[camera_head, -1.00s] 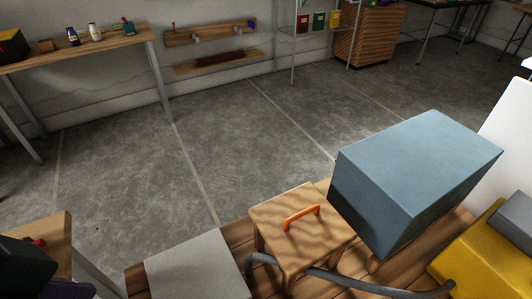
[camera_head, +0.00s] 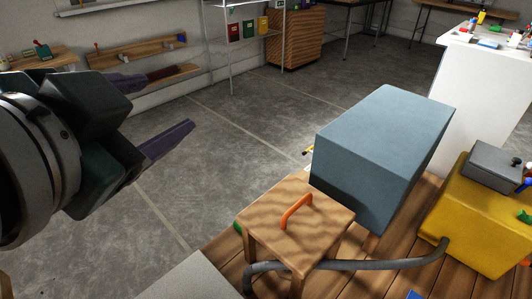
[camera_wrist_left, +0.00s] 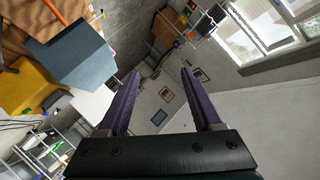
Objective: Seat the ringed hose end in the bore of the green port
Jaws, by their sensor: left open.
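A grey hose (camera_head: 350,265) comes out of a yellow box (camera_head: 475,228) and runs left under a wooden stool with an orange handle (camera_head: 297,210). My left gripper (camera_head: 168,102) is raised at the left, open and empty, well away from the hose. Its purple fingers stand apart in the left wrist view (camera_wrist_left: 161,73). My right gripper is not in view.
A large blue-grey box (camera_head: 383,150) stands behind the stool and blocks the view there. A grey box (camera_head: 493,165) lies on the yellow one. The plank surface (camera_head: 335,288) is partly bare at the front. A white cabinet (camera_head: 470,90) stands at the right.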

